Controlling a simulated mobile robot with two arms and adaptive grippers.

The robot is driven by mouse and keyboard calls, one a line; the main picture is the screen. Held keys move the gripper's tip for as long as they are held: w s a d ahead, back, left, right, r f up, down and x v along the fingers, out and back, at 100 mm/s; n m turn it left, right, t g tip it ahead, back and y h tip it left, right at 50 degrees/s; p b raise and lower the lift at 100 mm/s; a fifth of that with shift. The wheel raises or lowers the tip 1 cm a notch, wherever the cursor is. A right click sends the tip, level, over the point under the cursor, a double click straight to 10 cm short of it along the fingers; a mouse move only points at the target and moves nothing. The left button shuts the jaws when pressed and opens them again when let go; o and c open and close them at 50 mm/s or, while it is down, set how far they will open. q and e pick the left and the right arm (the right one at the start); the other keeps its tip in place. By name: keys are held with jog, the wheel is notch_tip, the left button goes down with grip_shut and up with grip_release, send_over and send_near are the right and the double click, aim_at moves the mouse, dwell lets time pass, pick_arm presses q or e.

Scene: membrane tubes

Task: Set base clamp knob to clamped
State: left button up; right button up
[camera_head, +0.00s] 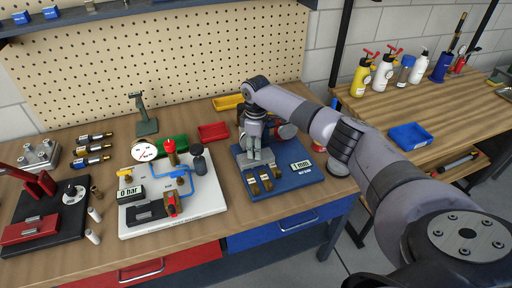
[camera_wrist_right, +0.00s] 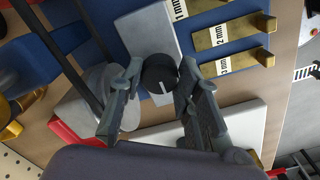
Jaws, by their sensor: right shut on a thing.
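The base clamp knob (camera_wrist_right: 158,70) is a small dark round knob with a white pointer line, seen in the right wrist view. In the head view the right gripper (camera_head: 254,154) reaches down over the back left part of the blue plate and hides the knob there. Which setting the pointer marks cannot be read. My left gripper is not in view.
A white plate (camera_head: 205,198) with valves and a "0 bar" display stands to the left. Red (camera_head: 213,132) and green bins are behind. Bench wood is clear at the front edge.

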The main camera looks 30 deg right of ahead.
jog(key=c, duration=0.4)
jog(key=m+p, duration=0.1)
jog(key=p, duration=0.1)
jog(key=m+p, duration=0.1)
jog(key=m, duration=0.1)
jog(key=shift+r+p, duration=0.25)
jog(key=shift+p, duration=0.1)
jog(key=m+p, duration=0.3)
jog(key=m, duration=0.2)
jog(key=shift+a, duration=0.1)
jog(key=m+p, duration=0.3)
jog(key=m, duration=0.2)
jog(key=shift+w+f+m+p, duration=0.1)
jog(key=shift+m+p, duration=0.75)
jog(key=shift+m, duration=1.65)
